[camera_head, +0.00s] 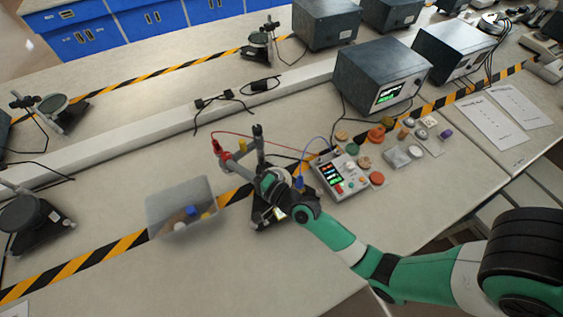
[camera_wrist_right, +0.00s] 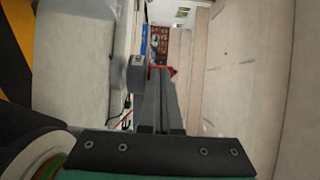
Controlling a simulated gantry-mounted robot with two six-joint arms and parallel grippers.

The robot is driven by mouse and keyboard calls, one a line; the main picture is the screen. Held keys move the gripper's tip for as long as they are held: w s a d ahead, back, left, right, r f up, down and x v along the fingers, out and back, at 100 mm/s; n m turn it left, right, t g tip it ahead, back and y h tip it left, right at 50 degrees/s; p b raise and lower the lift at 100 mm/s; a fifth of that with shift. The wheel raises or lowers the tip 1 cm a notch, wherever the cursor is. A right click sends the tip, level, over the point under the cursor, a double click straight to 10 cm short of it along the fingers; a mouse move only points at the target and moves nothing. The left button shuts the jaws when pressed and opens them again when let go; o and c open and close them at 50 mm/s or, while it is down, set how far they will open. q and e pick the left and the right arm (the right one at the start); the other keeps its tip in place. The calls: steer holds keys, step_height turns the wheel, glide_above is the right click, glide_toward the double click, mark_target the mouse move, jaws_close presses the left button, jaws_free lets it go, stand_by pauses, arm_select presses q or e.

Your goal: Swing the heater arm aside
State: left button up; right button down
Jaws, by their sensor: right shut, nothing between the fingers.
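A lab stand with a dark upright post (camera_head: 259,142) rises behind my right wrist. Its dark base (camera_head: 268,212) shows partly below my wrist. A red plug (camera_head: 217,146) with a red lead is at the left end of the apparatus. The red piece also shows just beyond my fingertips in the right wrist view (camera_wrist_right: 173,71). My right gripper (camera_head: 229,162) is shut and empty, reaching left past the post toward the red plug. Its grey fingers (camera_wrist_right: 154,75) run together in the wrist view. I cannot tell whether they touch the heater arm, which is partly hidden. My left gripper is out of view.
A clear bin (camera_head: 181,207) with small coloured items stands left of the stand. A control box (camera_head: 341,176) with lit displays stands right, joined by red and blue leads. Loose parts (camera_head: 376,178) lie beyond it.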

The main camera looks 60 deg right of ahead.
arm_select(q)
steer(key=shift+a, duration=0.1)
arm_select(e)
steer(key=shift+w+a+f, duration=0.1)
steer(key=shift+w+f, duration=0.05)
steer(key=shift+f, duration=0.1)
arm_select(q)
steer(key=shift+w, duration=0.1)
arm_select(e)
steer(key=shift+r, duration=0.1)
stand_by(0.4)
arm_select(q)
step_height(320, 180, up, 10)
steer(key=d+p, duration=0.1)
steer(key=p, duration=0.8)
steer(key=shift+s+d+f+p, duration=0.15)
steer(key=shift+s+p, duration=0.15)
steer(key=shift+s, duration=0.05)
arm_select(e)
steer(key=s+a, duration=0.8)
steer(key=shift+s+a, duration=0.2)
